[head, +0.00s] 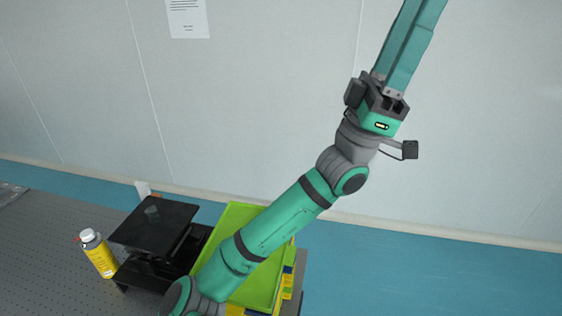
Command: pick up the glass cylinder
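A small, faint translucent piece (152,210) lies on top of the black raised platform (160,228) at the lower left. It may be the glass cylinder, but it is too small and dim to be sure. No other glass cylinder shows. My gripper (408,40) is at the upper right, in front of the wall, pointing up and far from the platform. Its long teal fingers run out of the top edge, so their tips are hidden. I cannot tell whether they are apart or hold anything.
A yellow bottle with a grey cap (98,254) stands left of the platform on the grey perforated table (45,255). A lime-green tray (236,213) lies right of the platform, partly behind my arm. Blue floor (430,275) and a pale wall (270,80) lie beyond.

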